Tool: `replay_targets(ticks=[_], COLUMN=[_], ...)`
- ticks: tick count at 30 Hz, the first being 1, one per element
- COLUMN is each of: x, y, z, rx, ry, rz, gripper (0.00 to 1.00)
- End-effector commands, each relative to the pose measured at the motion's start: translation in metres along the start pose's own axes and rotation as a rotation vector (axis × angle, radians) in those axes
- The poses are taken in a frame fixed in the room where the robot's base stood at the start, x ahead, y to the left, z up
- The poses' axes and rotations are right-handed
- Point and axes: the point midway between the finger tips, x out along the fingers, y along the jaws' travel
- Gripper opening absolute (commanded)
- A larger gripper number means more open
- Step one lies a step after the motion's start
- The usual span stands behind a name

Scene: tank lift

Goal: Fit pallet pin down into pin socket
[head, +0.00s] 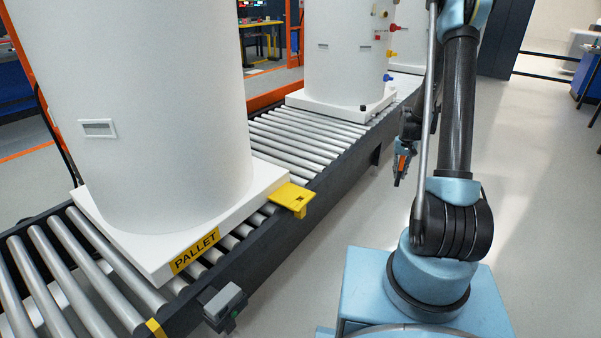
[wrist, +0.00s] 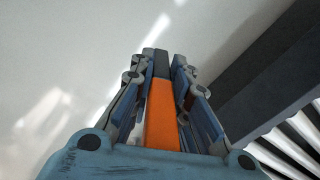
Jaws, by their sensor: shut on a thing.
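My gripper (head: 403,155) hangs beside the conveyor, above the floor, right of and beyond the yellow bracket. It is shut on the pallet pin, which is orange with a dark end. In the wrist view the pin (wrist: 163,112) lies between the two fingers of the gripper (wrist: 163,68), its dark end pointing away from the wrist. The pin socket (head: 291,199) appears as a yellow bracket with a small dark opening, on the conveyor's near side rail by the pallet's corner. My gripper is well apart from it. The socket does not show in the wrist view.
A white pallet (head: 150,268) bearing a large white tank (head: 150,110) sits on the roller conveyor (head: 75,262). A second tank (head: 345,50) stands farther along. A grey box (head: 225,303) juts from the rail. The floor (head: 520,200) at right is clear.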

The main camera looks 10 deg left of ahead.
Motion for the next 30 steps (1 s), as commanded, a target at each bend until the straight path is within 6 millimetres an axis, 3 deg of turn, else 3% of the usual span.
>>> replay_targets(ticks=[5, 10, 20, 30], x=[0.0, -0.003, -0.018, -0.033], y=[0.008, -0.017, -0.139, -0.264], z=[0.0, 0.001, 0.021, 0.07], rx=[0.013, 0.035, 0.139, 0.254], ry=[0.0, 0.0, -0.001, -0.001], rz=[0.0, 0.0, 0.0, 0.001], gripper=[0.0, 0.0, 0.0, 0.0])
